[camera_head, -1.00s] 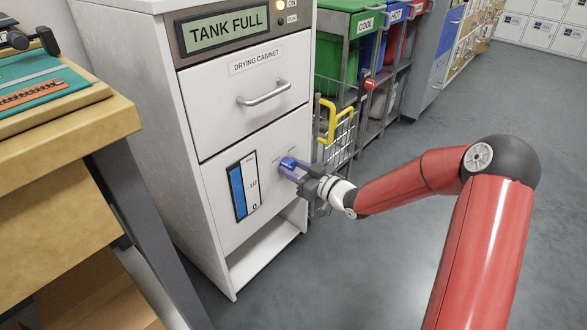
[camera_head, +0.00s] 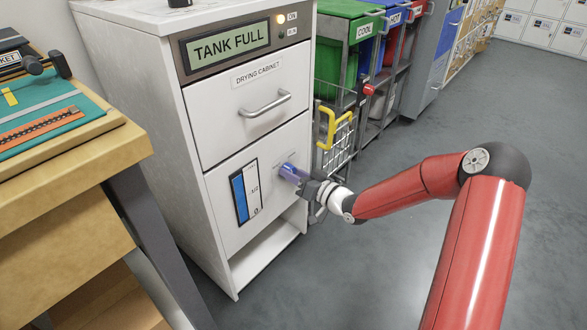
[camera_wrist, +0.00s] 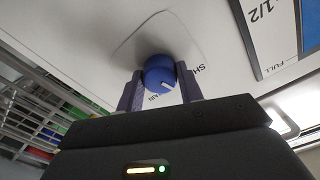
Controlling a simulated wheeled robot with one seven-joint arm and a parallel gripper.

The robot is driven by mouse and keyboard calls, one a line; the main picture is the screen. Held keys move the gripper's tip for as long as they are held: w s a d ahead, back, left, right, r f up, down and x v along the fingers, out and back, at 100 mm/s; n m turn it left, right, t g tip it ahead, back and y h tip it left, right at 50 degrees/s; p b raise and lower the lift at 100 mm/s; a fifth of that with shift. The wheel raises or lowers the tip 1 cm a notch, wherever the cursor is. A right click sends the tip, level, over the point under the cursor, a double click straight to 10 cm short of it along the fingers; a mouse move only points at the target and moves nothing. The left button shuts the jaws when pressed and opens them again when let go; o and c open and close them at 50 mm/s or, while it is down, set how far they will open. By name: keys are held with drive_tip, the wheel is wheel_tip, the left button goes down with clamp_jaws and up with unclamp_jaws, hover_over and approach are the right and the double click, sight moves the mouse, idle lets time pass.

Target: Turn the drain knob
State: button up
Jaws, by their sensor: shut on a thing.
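The drain knob (camera_wrist: 159,77) is blue and round with a white pointer mark. It sits on the white front of the drying cabinet (camera_head: 265,145), right of the level gauge (camera_head: 246,191). My gripper (camera_wrist: 160,88) is shut on the knob, one finger on each side of it in the wrist view. In the head view my gripper (camera_head: 306,182) reaches the knob from the right, and the knob is mostly hidden. Lettering beside the knob is partly covered. The cabinet's display (camera_head: 229,44) reads "TANK FULL" and the gauge shows a blue column.
A drawer handle (camera_head: 264,104) sticks out above the knob. A wire basket with a yellow handle (camera_head: 331,128) stands close to the right of my gripper. A wooden bench (camera_head: 75,160) is at the left. Open grey floor (camera_head: 400,215) lies to the right.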

drive_tip(key=m+p, duration=0.5)
drive_tip(key=m, duration=0.7)
drive_tip(key=shift+m, duration=0.4)
idle(0.3)
drive_tip(key=o, duration=1)
drive_tip(key=v, duration=0.8)
drive_tip(key=shift+f, duration=0.1)
